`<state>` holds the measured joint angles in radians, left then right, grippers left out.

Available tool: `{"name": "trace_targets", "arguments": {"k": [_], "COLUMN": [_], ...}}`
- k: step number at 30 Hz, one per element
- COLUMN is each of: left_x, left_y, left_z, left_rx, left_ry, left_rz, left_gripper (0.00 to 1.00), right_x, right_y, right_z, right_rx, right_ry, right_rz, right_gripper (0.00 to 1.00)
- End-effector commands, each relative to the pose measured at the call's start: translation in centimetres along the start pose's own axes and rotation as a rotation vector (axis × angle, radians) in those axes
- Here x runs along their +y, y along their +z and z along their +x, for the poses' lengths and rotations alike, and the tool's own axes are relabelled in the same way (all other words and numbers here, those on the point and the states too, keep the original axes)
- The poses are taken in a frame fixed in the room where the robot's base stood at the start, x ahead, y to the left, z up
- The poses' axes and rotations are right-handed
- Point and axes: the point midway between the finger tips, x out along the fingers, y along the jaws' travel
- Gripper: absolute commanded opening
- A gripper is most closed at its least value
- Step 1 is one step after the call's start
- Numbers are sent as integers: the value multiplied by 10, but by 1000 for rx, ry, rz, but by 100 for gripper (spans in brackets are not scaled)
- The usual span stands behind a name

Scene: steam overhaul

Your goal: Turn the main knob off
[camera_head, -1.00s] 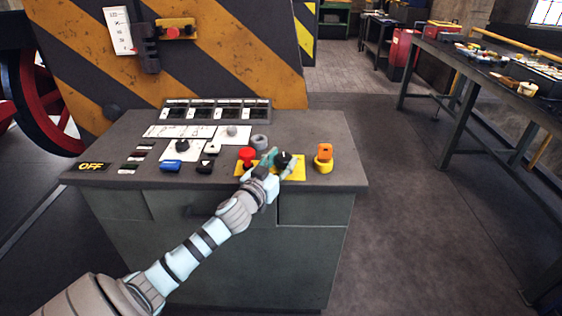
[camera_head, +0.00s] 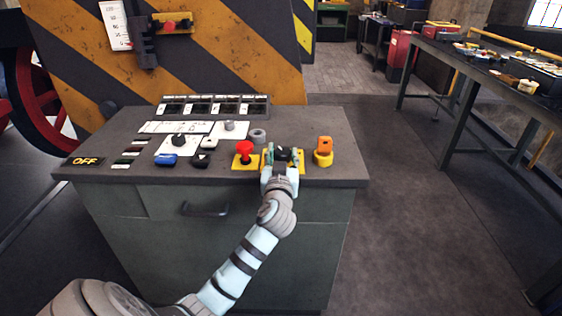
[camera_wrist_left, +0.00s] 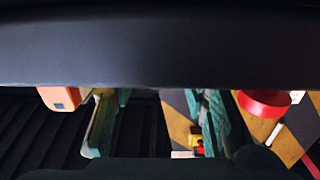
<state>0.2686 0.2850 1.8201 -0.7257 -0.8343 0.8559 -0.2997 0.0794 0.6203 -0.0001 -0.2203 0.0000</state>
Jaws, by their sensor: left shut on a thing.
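The main knob (camera_head: 283,153) is black and sits on a yellow plate (camera_head: 240,164) at the right part of the grey console top. My left gripper (camera_head: 283,156) has its teal fingers on either side of the knob and is shut on it. The gripper partly hides the knob, so its exact angle is hard to read. In the left wrist view the two fingers (camera_wrist_left: 156,125) stand apart, and a dark band fills the upper part. An OFF sign (camera_head: 84,161) with orange letters is at the console's left front corner. My right gripper is not in view.
A red mushroom button (camera_head: 244,148) stands just left of the gripper. An orange knob on a yellow base (camera_head: 323,146) stands just right. A grey ring-shaped part (camera_head: 258,134) is behind. A workbench (camera_head: 500,70) is at the right, with open floor between.

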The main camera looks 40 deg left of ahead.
Motion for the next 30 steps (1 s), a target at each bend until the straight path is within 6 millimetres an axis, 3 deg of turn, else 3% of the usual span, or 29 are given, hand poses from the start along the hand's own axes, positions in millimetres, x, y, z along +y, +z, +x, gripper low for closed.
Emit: {"name": "trace_targets", "arguments": {"k": [3,12,21,28,29,30], "left_x": [3,4,4,4,4,4], "left_y": [4,3,0,0,0,0], "left_z": [0,1,1,1,1,1], "left_rx": [2,1,1,1,1,2], "left_ry": [-76,-215,-249,-248,-248,-248], "left_rz": [-5,-1,1,1,1,1], "left_gripper": [13,13,13,13,42,48], "right_x": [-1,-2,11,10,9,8], "right_y": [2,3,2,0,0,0], "right_z": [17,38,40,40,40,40], "right_rx": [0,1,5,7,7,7], "right_ry": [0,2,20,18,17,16], "right_rz": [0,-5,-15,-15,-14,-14], "right_gripper": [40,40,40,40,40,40]}}
